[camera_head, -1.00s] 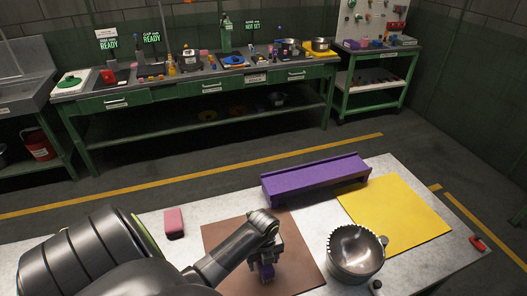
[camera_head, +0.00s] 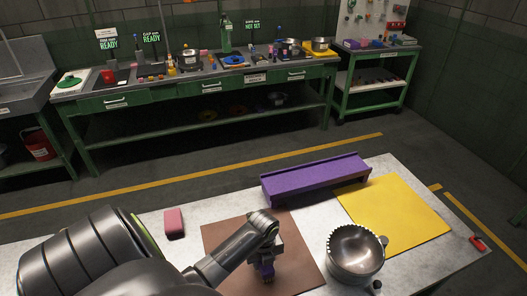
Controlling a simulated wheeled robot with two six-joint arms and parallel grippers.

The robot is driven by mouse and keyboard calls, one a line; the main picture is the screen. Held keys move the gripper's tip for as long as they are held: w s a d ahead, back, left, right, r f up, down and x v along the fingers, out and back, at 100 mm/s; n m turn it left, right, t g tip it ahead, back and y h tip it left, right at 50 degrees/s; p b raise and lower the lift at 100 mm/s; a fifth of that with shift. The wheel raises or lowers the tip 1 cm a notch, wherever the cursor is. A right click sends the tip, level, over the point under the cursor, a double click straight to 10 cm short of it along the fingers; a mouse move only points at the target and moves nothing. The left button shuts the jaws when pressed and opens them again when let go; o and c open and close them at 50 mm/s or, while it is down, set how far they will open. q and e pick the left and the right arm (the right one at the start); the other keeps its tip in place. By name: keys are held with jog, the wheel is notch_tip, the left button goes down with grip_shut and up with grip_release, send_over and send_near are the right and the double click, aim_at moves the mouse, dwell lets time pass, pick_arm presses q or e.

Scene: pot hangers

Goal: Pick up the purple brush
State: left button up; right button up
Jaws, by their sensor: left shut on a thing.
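The purple brush (camera_head: 267,269) is small and shows just under my left gripper (camera_head: 267,261), over the brown mat (camera_head: 225,240). My left gripper points down and is shut on the brush. The gripper and wrist hide most of the brush, and I cannot tell whether it touches the mat. My right gripper is not in view.
A metal pot (camera_head: 355,252) stands right of the mat. A yellow mat (camera_head: 405,215) lies beyond it, and a purple rack (camera_head: 315,180) stands at the table's back edge. A pink block (camera_head: 174,222) lies left of the brown mat. A red-handled object (camera_head: 477,243) lies at the far right.

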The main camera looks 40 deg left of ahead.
pick_arm(q)
notch_tip(320, 180, up, 10)
jog(key=shift+f+b, duration=0.1)
jog(key=shift+b, duration=0.55)
